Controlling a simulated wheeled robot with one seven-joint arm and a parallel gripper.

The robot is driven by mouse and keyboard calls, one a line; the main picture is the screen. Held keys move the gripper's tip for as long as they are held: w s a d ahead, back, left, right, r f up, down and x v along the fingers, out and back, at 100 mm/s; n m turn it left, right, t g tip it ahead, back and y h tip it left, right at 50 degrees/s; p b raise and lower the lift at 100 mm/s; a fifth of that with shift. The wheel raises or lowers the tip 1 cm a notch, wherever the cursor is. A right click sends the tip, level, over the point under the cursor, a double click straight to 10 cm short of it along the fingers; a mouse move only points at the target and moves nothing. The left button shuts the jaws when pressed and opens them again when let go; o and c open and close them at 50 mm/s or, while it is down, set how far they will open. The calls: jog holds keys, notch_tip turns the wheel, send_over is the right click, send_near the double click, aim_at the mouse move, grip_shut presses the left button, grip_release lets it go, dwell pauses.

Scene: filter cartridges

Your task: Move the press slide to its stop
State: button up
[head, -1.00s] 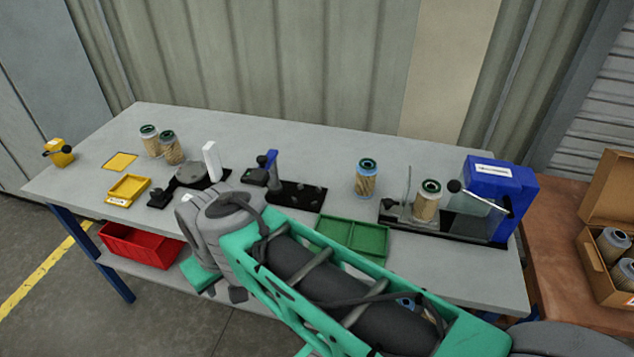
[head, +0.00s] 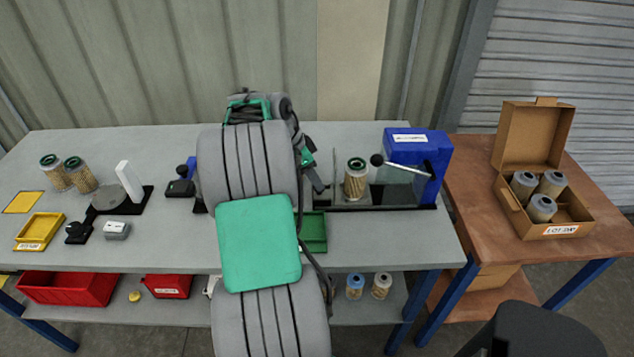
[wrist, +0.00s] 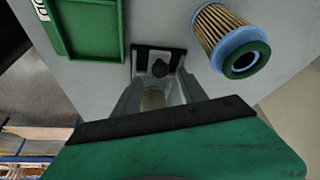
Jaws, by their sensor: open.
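The press is a blue block (head: 418,165) with a black-knobbed lever, on a black base at the right of the workbench. A green-topped filter cartridge (head: 356,178) stands at the left of the base, beside clear panels. In the wrist view a black knob (wrist: 160,68), which looks like the slide's handle, shows between my fingers. A pale cartridge shape shows dimly behind it. My gripper (wrist: 160,78) is open, with its fingers on either side of the knob; I cannot tell whether they touch it. In the head view my arm hides most of the gripper and the slide's left end.
A blue-ringed cartridge (wrist: 232,40) is close to my gripper, and a green tray (wrist: 85,25) lies on the other side. A clamp-like fixture (head: 181,186) and a scale-like plate (head: 109,199) are farther left. A carton of cartridges (head: 545,213) stands on the brown table.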

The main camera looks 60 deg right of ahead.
jog(key=x, duration=0.3)
jog(key=shift+d+f, duration=0.15)
jog(key=shift+f, duration=0.15)
grip_shut()
dwell(1.2)
